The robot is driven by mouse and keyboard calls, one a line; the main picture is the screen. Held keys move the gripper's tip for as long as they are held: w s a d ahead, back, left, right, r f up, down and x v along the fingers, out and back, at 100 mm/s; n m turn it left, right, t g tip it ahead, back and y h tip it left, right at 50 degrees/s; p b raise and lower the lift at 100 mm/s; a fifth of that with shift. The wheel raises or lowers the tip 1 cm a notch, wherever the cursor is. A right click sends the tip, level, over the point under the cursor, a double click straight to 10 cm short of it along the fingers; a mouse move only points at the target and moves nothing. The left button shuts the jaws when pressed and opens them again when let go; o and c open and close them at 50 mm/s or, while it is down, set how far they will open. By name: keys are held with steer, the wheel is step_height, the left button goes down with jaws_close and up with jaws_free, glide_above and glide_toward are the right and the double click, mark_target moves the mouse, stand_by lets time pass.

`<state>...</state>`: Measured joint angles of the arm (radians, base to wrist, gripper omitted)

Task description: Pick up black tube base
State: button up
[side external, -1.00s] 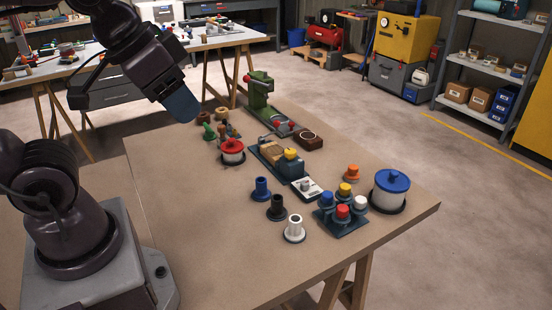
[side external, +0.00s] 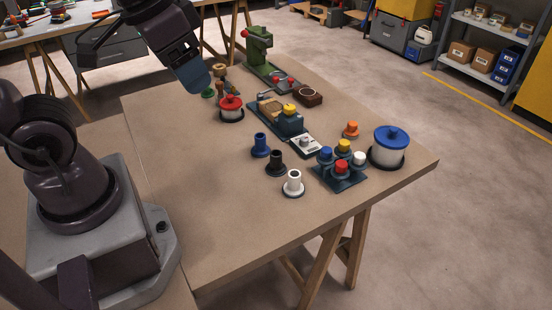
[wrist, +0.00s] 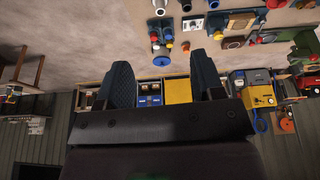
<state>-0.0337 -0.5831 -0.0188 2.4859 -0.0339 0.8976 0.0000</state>
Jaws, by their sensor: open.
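The black tube base (side external: 275,161) stands upright on the brown table, a short tube on a round flange. It is between a blue tube base (side external: 261,145) and a white tube base (side external: 293,183). My gripper (side external: 196,86) is raised at the table's upper left, left of the red-lidded pot and well away from the black tube base. In the wrist view its two dark blue fingers (wrist: 165,80) are spread apart with nothing between them. I cannot clearly make out the black tube base in the wrist view.
A rack of coloured-top pegs (side external: 340,174) and a blue-lidded pot (side external: 389,147) stand right of the tube bases. A red-lidded pot (side external: 231,108), a grey-blue block device (side external: 290,120) and a green press (side external: 258,46) are farther back. The table's near left area is clear.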

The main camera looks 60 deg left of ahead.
steer(key=w+d+f+n+h, duration=0.2)
steer(key=w+d+f+h, duration=0.1)
steer(key=w+d+f, duration=0.4)
steer(key=n+g+y, duration=0.1)
steer(key=n+y, duration=0.5)
steer(key=n, duration=0.1)
glide_toward(277, 157)
steer(key=a, duration=0.1)
steer(key=x, duration=0.7)
steer(key=shift+w+a+r, duration=0.2)
steer(key=shift+w, duration=0.1)
steer(key=shift+x, duration=2.65)
steer(key=shift+s+d, duration=0.1)
steer(key=shift+d, duration=0.05)
